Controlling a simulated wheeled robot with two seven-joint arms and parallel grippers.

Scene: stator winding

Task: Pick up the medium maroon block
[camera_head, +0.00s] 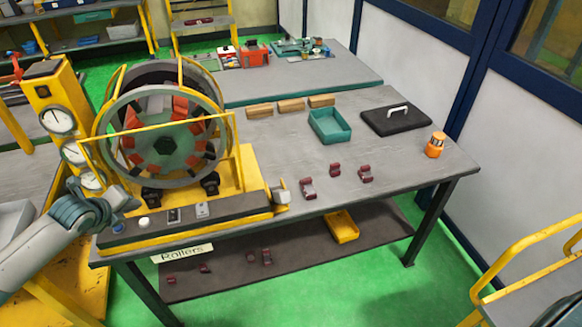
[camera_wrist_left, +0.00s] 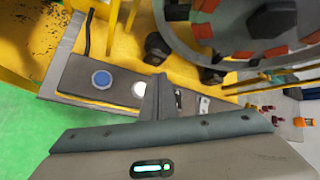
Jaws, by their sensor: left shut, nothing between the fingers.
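Three maroon blocks stand on the tabletop right of the stator machine in the head view: a larger-looking one (camera_head: 308,188), a small one (camera_head: 335,169) and one at the right (camera_head: 366,174) that looks in between in size. Several more maroon pieces lie on the lower shelf, one of them here (camera_head: 267,257). My left gripper (camera_head: 122,199) is at the left front of the machine, over its control strip, far from the blocks. It is shut and empty; its fingers (camera_wrist_left: 158,92) also show in the left wrist view. My right gripper is out of view.
The yellow-framed stator machine (camera_head: 165,200) stands between my left gripper and the blocks. Behind the blocks are a teal tray (camera_head: 330,126), wooden blocks (camera_head: 291,105) and a black handled plate (camera_head: 396,120). An orange lamp (camera_head: 435,145) is at the right. The tabletop around the blocks is clear.

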